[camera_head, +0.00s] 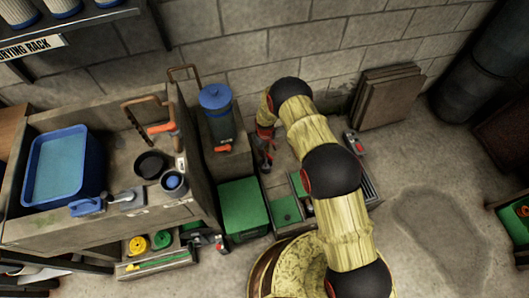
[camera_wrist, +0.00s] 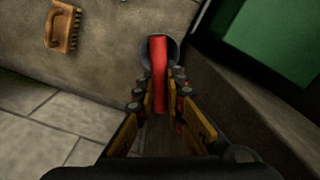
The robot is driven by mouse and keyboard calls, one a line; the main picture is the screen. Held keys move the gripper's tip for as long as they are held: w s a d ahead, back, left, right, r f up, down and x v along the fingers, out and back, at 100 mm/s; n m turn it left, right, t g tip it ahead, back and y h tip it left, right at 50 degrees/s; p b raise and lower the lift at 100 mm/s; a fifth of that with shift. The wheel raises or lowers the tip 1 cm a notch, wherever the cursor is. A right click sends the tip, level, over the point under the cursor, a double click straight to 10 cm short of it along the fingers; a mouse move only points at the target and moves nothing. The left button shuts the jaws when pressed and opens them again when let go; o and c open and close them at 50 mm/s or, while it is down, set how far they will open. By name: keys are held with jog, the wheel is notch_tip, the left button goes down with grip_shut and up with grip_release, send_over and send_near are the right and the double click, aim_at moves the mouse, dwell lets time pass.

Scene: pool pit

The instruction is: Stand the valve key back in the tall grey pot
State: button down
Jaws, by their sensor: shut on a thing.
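The valve key shows in the wrist view as a red bar (camera_wrist: 158,62). My gripper (camera_wrist: 164,82) is shut on it, with a finger on each side. The far end of the bar overlaps the dark mouth of a round grey pot (camera_wrist: 174,46); I cannot tell whether it is inside the mouth or above it. In the head view my gripper (camera_head: 267,152) is small and points down beside the grey block under the blue-lidded container. I cannot make out the key or the pot clearly there.
A green box (camera_head: 242,207) stands close by the gripper, left of green-topped compartments (camera_head: 286,209). A blue-lidded container (camera_head: 217,115) rises to the left. A bench with a blue tub (camera_head: 65,165) is further left. A brush (camera_wrist: 62,27) lies at upper left.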

jog(key=shift+f, duration=0.1)
jog(key=c, duration=1.9)
grip_release()
jog(key=shift+o, duration=0.7)
jog(key=shift+r+p, duration=2.2)
jog(key=shift+r, duration=1.85)
